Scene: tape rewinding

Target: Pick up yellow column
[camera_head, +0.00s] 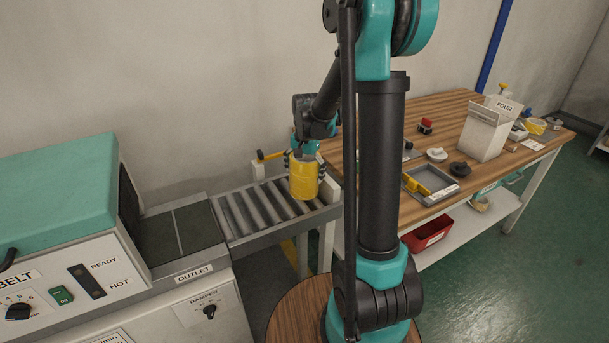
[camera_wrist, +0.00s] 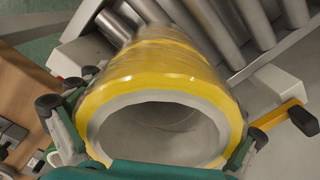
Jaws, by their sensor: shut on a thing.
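The yellow column (camera_head: 304,180) is a yellow cylinder at the roller outlet, left of the wooden table. The wrist view shows the yellow column (camera_wrist: 165,72) from one end, with a pale hollow core. My gripper (camera_head: 304,160) is shut on it, with its fingers on both sides of the column; the fingers of my gripper (camera_wrist: 150,135) also show in the wrist view. The column hangs roughly upright over the rollers. I cannot tell whether its lower end touches them.
The roller conveyor (camera_head: 245,218) runs out from the teal machine (camera_head: 60,195). A yellow-orange handle (camera_head: 270,156) stands behind the column. The wooden table (camera_head: 450,125) at the right holds a white box (camera_head: 485,133), a grey tray (camera_head: 413,190) and small items. A red bin (camera_head: 428,235) sits below.

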